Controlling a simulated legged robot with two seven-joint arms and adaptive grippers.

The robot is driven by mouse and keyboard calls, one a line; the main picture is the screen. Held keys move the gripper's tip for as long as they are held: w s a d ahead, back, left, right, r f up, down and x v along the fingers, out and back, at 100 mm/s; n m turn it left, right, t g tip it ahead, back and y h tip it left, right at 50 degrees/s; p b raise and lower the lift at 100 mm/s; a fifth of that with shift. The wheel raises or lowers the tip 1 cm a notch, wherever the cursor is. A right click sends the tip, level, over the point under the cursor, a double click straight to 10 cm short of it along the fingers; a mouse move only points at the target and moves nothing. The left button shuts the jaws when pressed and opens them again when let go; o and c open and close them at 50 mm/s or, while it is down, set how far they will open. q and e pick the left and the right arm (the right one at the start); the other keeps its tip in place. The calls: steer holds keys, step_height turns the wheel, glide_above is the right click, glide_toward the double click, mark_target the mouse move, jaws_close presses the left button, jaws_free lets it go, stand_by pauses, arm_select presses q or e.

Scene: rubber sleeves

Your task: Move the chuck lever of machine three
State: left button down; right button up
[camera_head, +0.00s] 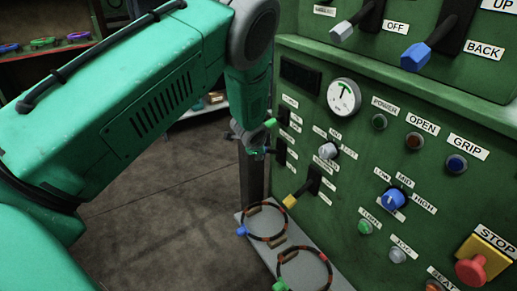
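A green machine panel (345,160) fills the right side. Several levers stick out of it: a green-tipped one (271,122), a yellow-tipped one (292,200), a grey-tipped one (342,31) and a blue-tipped one (415,56). I cannot read which label says chuck. My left arm crosses from the left and bends down, with my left gripper (258,143) at the panel's left edge, just below the green tip. The gripper is small and partly hidden, so I cannot tell its finger state or whether it touches a lever. My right gripper is out of view.
A round gauge (344,97), a blue knob (394,199) and a red stop button (472,268) on a yellow box stand on the panel. A grey shelf (338,285) with two ring-shaped pieces juts out below. Floor at the lower left is clear.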

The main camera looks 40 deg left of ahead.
arm_select(q)
steer(key=shift+w+d+r, duration=0.3)
steer(key=shift+w+d, duration=0.15)
steer(key=shift+d, duration=0.15)
steer(key=c, duration=1.2)
jaws_free()
steer(key=shift+o, duration=0.2)
steer(key=shift+d, duration=0.3)
steer(key=shift+s+r, duration=0.25)
steer(key=shift+s, duration=0.05)
steer(key=v, duration=1)
steer(key=shift+s+r, duration=0.25)
steer(key=shift+r, duration=0.1)
